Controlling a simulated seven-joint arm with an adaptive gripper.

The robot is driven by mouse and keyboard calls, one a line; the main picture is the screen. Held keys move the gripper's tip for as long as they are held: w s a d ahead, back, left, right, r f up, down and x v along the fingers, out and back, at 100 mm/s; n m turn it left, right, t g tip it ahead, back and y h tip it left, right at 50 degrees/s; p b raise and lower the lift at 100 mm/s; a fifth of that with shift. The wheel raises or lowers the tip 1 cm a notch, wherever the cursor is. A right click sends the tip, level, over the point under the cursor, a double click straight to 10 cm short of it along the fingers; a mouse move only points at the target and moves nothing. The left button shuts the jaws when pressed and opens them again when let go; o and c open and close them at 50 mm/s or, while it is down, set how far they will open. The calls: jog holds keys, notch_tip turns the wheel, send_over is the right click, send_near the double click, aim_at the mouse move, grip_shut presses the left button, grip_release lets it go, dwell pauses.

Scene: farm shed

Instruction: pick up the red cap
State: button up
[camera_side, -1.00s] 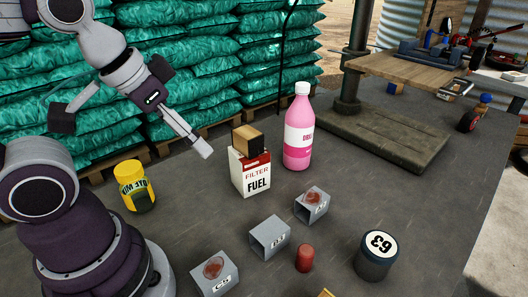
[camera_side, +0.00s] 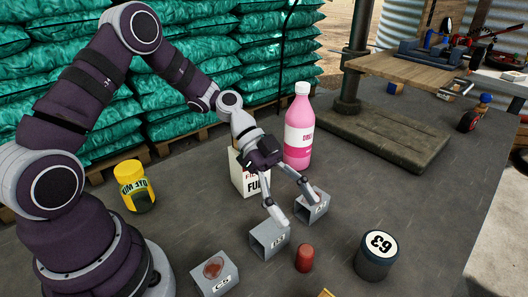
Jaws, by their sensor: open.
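A small red cap-like cylinder (camera_side: 304,258) stands upright on the dark tabletop near the front. My gripper (camera_side: 296,210) is open and empty, its fingers pointing down, above and behind the red cylinder. One fingertip is near the grey block marked B7 or similar (camera_side: 268,241). The other overlaps the grey block (camera_side: 318,207) to the right in the picture. I cannot tell whether the fingers touch either one. A grey block marked C5 (camera_side: 214,284) has a reddish round piece (camera_side: 213,267) on top.
A dark jar marked 63 (camera_side: 375,258) stands right of the red cylinder. A pink bottle (camera_side: 298,130) and a fuel filter box (camera_side: 246,177), partly hidden by my arm, stand behind.

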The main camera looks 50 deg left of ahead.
aim_at(306, 249)
jog(key=shift+m+h, duration=0.4)
jog(key=shift+h, duration=0.3)
jog(key=f, duration=0.7)
jog(key=shift+d+f, duration=0.4)
jog(key=x, duration=0.2)
jog(key=shift+w+d, duration=0.1)
jog(key=shift+d, duration=0.2)
jog(key=shift+c, duration=0.3)
jog(key=c, duration=0.9)
